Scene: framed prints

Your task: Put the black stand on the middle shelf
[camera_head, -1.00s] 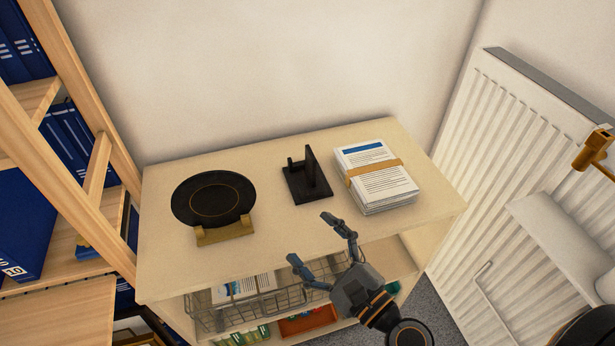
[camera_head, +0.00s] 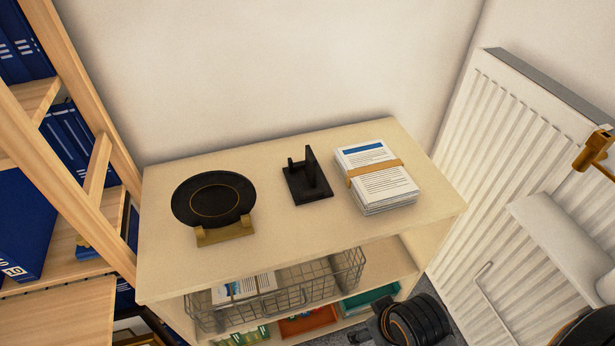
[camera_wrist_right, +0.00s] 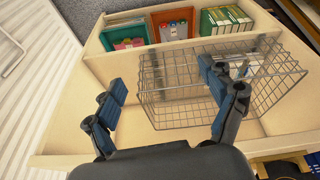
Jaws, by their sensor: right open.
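The black stand (camera_head: 307,184) stands upright on the top of the beige shelf unit, between a dark plate and a paper stack. The middle shelf (camera_head: 392,258) holds a wire basket (camera_head: 330,283), with bare board to its right. My right gripper's wrist part shows at the lower right of the head view, below and in front of the unit; its fingers are hidden there. In the right wrist view my right gripper (camera_wrist_right: 162,80) is open and empty, its fingers spread before the basket (camera_wrist_right: 175,85). The black stand is not in that view. My left gripper is not in view.
The dark plate (camera_head: 212,198) rests on a gold holder (camera_head: 225,233). A banded paper stack (camera_head: 376,177) lies right of the stand. A wooden bookcase (camera_head: 92,190) stands left, a white radiator (camera_head: 505,150) right. The unit's top front is clear.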

